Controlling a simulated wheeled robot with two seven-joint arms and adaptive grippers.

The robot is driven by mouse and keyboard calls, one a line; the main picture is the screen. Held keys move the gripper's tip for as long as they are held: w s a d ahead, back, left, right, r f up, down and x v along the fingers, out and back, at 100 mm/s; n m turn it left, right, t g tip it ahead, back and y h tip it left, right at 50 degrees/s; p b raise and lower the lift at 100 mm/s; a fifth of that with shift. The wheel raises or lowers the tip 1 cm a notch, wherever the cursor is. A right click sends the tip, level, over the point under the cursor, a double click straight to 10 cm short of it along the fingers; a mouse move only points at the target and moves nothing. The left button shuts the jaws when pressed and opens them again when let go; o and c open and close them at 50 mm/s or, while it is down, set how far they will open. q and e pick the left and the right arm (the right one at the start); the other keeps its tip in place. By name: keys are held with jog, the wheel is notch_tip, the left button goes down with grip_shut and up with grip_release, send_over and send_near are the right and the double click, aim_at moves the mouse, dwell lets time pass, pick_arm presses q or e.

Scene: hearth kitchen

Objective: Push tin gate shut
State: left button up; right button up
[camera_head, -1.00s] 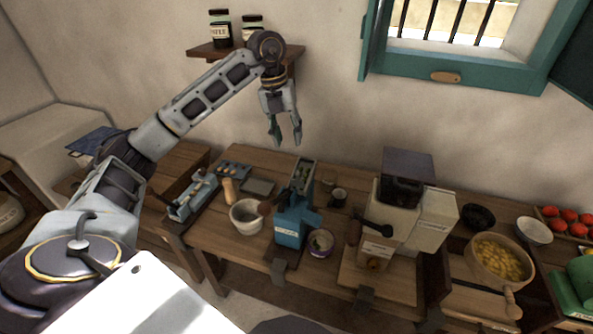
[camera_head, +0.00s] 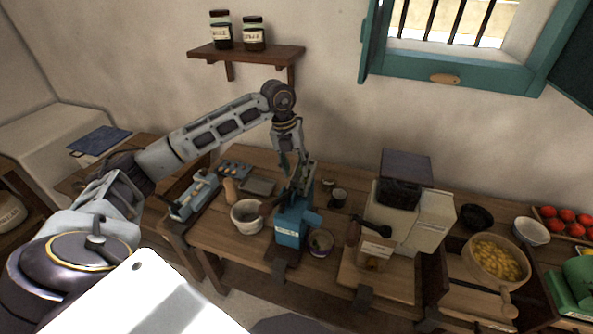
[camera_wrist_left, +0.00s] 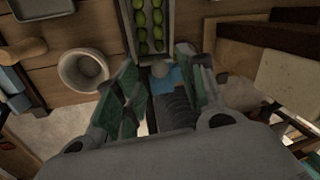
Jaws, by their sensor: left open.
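A blue machine (camera_head: 289,232) with a label stands on the wooden bench. A narrow tin chute (camera_head: 309,172) rises at its back; in the left wrist view the chute (camera_wrist_left: 127,32) holds rows of green olives. A small grey rounded piece (camera_wrist_left: 161,69) is at its near end; I cannot tell whether this is the tin gate. My left gripper (camera_head: 295,183) points down just over the machine, at the chute's end. In the left wrist view the left gripper (camera_wrist_left: 158,65) is open, its fingers on either side of the grey piece, with no contact visible. My right gripper is out of view.
A white pot (camera_head: 246,217) stands left of the machine and a small bowl (camera_head: 320,243) at its right. A cream grinder (camera_head: 430,220) with a dark top stands further right. A shelf with jars (camera_head: 253,35) hangs above on the wall.

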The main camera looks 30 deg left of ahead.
aim_at(297, 180)
pick_arm(q)
jog(key=shift+w+d+f, duration=0.1)
jog(key=shift+d+f, duration=0.1)
jog(key=shift+f, duration=0.95)
grip_shut()
